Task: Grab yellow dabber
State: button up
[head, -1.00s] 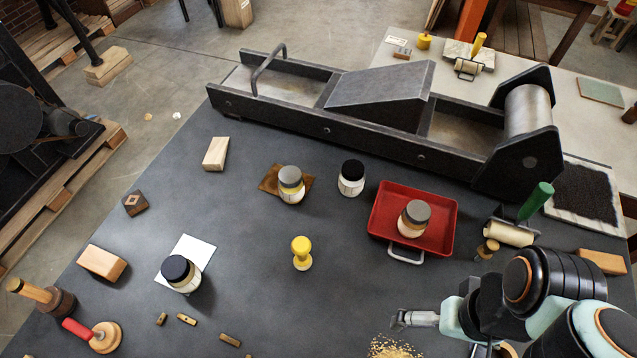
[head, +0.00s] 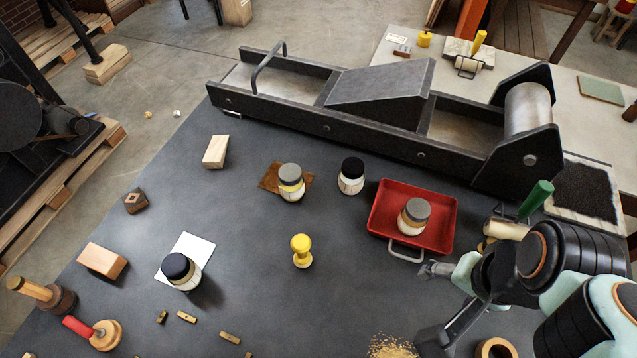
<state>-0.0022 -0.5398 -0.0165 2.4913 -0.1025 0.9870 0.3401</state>
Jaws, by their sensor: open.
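The yellow dabber (head: 302,250) stands upright on the dark table near the middle of the head view. It has a round yellow knob and a wider yellow base. My gripper (head: 430,303) is to the right of the dabber and nearer the front edge, with clear table between them. Its jaws are spread and empty. The arm hides part of the right side of the table.
A red tray (head: 447,243) with a jar stands right of the dabber. Jars (head: 291,182) stand behind it, and a dark-lidded jar (head: 180,271) to its left. Small wooden pieces (head: 187,317) and golden grains (head: 392,346) lie in front. A long press (head: 375,127) spans the back.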

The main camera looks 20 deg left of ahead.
jog(key=w+a+m+t, duration=0.1)
jog(key=w+a+m, duration=0.15)
jog(key=w, duration=0.55)
jog(key=n+g, duration=0.2)
send_over(300, 242)
jog(key=w+d, duration=0.5)
jog(key=w, duration=0.1)
notch_tip(300, 242, down, 10)
jog(key=r, duration=0.1)
jog(key=s+a+f, duration=0.1)
jog(key=s+f, duration=0.1)
jog(key=s+a+f+n, duration=0.1)
jog(key=a+f, duration=0.1)
jog(key=s+a+f+n+g, duration=0.1)
jog(key=s+f, duration=0.1)
jog(key=f, duration=0.1)
jog(key=shift+s+a+f+n+h, duration=0.1)
jog(key=shift+s+a+n+h, duration=0.2)
jog(key=shift+s+h, duration=0.1)
jog(key=shift+s+a+f, duration=0.15)
jog(key=shift+a+f, duration=0.05)
notch_tip(300, 242, down, 6)
jog(key=shift+f, duration=0.15)
jog(key=shift+c, duration=0.2)
grip_shut()
